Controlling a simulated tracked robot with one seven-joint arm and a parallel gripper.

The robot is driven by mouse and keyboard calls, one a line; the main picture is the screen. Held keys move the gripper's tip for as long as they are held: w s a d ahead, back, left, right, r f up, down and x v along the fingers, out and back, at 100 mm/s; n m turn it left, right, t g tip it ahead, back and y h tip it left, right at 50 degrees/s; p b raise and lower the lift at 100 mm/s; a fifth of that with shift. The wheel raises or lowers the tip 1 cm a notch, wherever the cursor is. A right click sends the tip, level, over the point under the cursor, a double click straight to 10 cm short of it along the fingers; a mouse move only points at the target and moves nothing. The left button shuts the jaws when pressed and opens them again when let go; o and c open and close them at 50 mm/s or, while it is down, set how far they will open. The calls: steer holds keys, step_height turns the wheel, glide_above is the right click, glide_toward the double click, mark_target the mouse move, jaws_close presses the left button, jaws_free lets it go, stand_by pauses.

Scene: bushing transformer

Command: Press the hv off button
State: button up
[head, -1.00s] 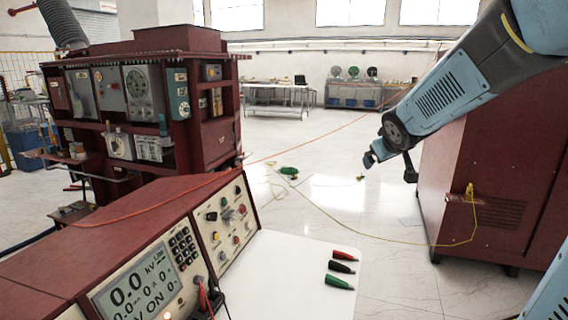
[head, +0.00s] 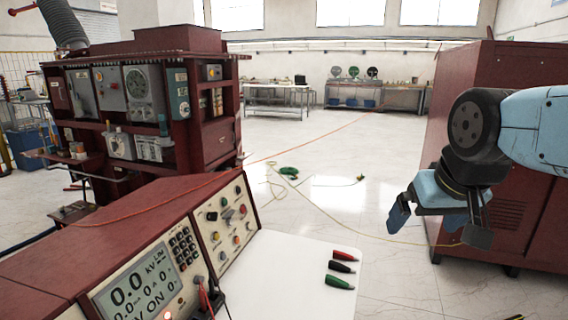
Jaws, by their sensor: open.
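The dark red test console (head: 138,218) stands at the lower left. Its display (head: 140,285) reads 0.0 kV with "V ON" below, partly cut off. Beside it a keypad (head: 184,252) and a cream button panel (head: 228,222) with several small coloured buttons and knobs face right. Which button is hv off I cannot tell; labels are too small. A lit red lamp or button (head: 167,315) shows at the bottom edge. My gripper (head: 440,226) is open and empty at the right, high above the floor and well apart from the panel.
A white table top (head: 290,285) beside the console carries red, black and green clips (head: 342,268). A large red cabinet (head: 500,100) stands behind my arm. A red instrument rack (head: 150,110) stands at the back left. Cables lie on the open floor.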

jaws_close()
stand_by(0.9)
stand_by(0.7)
